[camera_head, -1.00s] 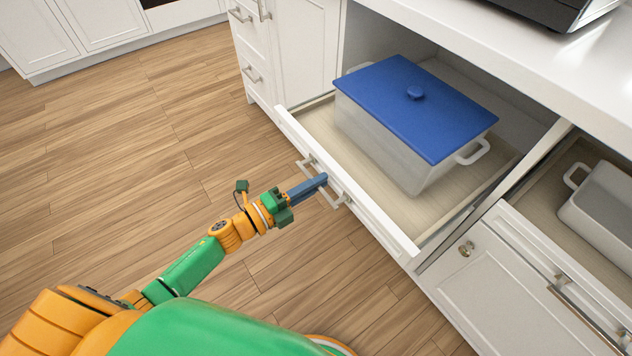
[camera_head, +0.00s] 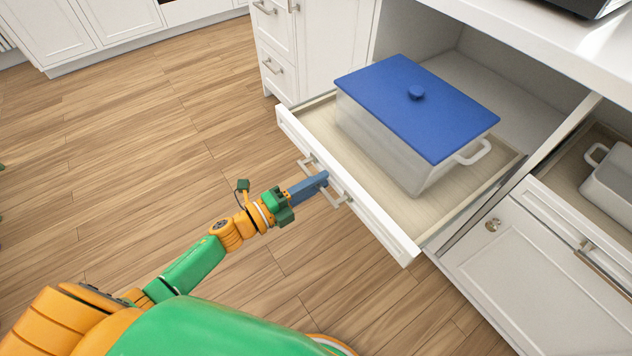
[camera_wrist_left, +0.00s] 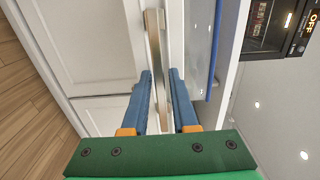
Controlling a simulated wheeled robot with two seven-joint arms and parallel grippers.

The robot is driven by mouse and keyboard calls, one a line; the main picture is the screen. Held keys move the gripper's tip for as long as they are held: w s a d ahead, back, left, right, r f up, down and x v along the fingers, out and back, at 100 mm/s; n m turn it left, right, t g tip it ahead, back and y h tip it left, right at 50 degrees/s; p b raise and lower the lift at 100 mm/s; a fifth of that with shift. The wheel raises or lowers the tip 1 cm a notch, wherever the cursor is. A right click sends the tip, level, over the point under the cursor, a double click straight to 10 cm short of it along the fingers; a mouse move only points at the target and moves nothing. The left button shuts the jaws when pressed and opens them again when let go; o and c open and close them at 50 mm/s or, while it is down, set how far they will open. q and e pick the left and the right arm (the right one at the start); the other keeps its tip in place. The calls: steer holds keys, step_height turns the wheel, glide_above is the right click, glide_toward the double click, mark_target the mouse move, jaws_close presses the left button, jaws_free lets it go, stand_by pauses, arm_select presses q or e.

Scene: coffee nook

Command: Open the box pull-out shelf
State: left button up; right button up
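The pull-out shelf (camera_head: 380,220) stands out from the cabinet, with a white front and a pale wooden bottom. The box (camera_head: 380,135), white with a blue lid (camera_head: 415,108) and white side handles, stands upright on it. My left gripper (camera_head: 322,181) is at the metal bar handle (camera_head: 341,201) on the shelf's front. The fingertips partly hide the bar in the head view. My right gripper is in neither view.
A second open drawer at right holds a white dish (camera_head: 612,180), above a closed cabinet door (camera_head: 520,255). The countertop (camera_head: 520,40) overhangs the shelf's opening. Cabinets with handles (camera_head: 272,66) stand left of the shelf. The wooden floor (camera_head: 130,150) at left is clear.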

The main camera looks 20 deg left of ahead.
arm_select(q)
steer(key=shift+o, duration=0.7)
steer(key=shift+s, duration=0.1)
steer(key=v, duration=0.7)
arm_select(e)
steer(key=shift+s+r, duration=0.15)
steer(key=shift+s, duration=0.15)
